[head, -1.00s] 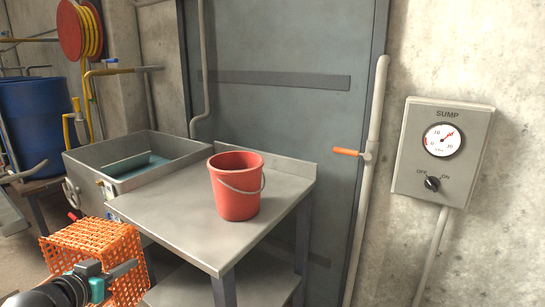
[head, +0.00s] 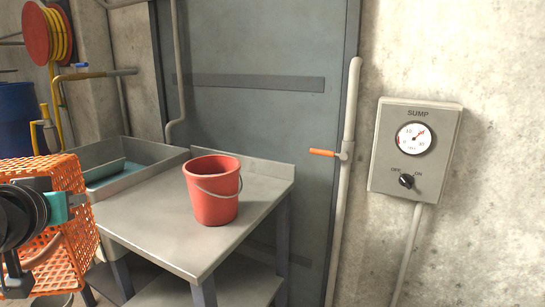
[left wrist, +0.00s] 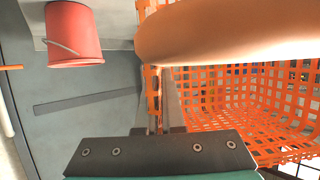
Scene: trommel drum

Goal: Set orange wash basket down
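The orange wash basket (head: 72,238), an open plastic mesh basket, is at the left edge of the head view, in front of the steel table and partly cut off. My left gripper (head: 80,203) is at its side wall. In the left wrist view the two fingers (left wrist: 156,105) are closed on the mesh wall of the basket (left wrist: 235,100). A thick smooth orange bar crosses in front there and hides part of the fingers. The basket appears held up beside the table, not on it. My right gripper is not in view.
A steel table (head: 165,235) carries a red bucket (head: 212,192); its front and left top are bare. A steel sink (head: 125,165) adjoins behind left. A blue barrel (head: 15,120), hose reel (head: 47,32), pipe with orange lever (head: 322,153) and sump box (head: 415,150) stand around.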

